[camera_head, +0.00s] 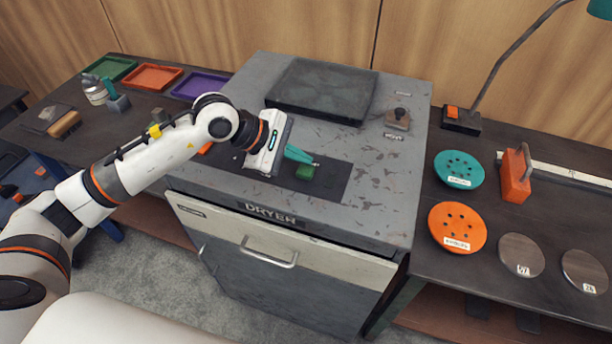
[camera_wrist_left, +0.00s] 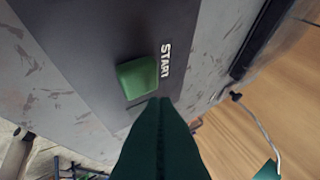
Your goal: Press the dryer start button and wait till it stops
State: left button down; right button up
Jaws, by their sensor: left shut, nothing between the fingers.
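In the left wrist view the green button (camera_wrist_left: 137,77) stands beside the word START. My left gripper (camera_head: 315,163) has teal fingers, shut and empty, just behind the button in the head view. In the left wrist view its fingertips (camera_wrist_left: 160,101) are close to the button's edge; I cannot tell whether they touch. My right gripper is out of view.
A dark square lid (camera_head: 323,90) and a small brown knob (camera_head: 398,118) are on the dryer top. Orange (camera_head: 457,227) and teal (camera_head: 459,169) discs, grey discs and a lamp occupy the right bench. Coloured trays (camera_head: 152,77) stand on the left bench.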

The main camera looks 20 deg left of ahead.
pick_arm(q)
jog(key=shift+f, duration=0.15)
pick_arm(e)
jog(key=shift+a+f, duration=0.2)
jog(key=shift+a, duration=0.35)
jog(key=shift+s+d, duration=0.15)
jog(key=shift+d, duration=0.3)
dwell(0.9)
pick_arm(q)
jog(key=shift+f+b, duration=0.45)
jog(key=shift+b, duration=0.3)
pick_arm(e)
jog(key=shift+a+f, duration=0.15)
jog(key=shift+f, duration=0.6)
pick_arm(q)
jog(key=shift+f+b, duration=0.45)
jog(key=shift+b, duration=0.15)
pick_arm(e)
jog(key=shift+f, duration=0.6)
pick_arm(q)
jog(key=shift+r, duration=0.9)
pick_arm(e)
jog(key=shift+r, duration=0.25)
